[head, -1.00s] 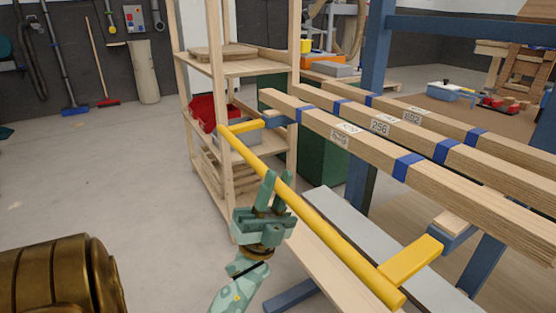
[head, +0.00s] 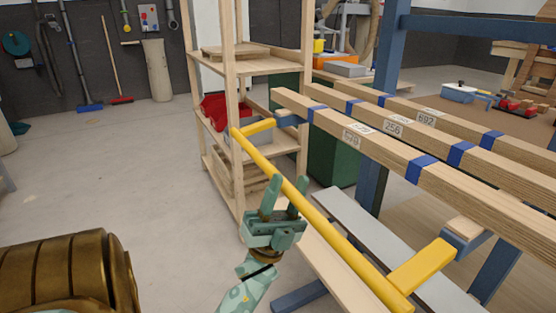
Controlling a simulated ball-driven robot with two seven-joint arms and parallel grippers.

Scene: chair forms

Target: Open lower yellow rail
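The yellow rail (head: 335,234) is a long round bar that runs from the shelf side down to the lower right. Its flat yellow arms (head: 421,263) join it to the blue frame at both ends. It stands out in front of the wooden beams. My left gripper (head: 285,186) is at the near side of the rail's middle, with its two green fingers apart. The fingertips overlap the rail in the picture; I cannot tell whether they touch it. My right gripper is not in view.
Long wooden beams (head: 390,155) with blue bands and number labels lie beyond the rail. A wooden shelf (head: 228,90) with a red bin (head: 213,110) stands behind its far end. A grey board (head: 345,213) lies below. The floor (head: 110,190) at left is clear.

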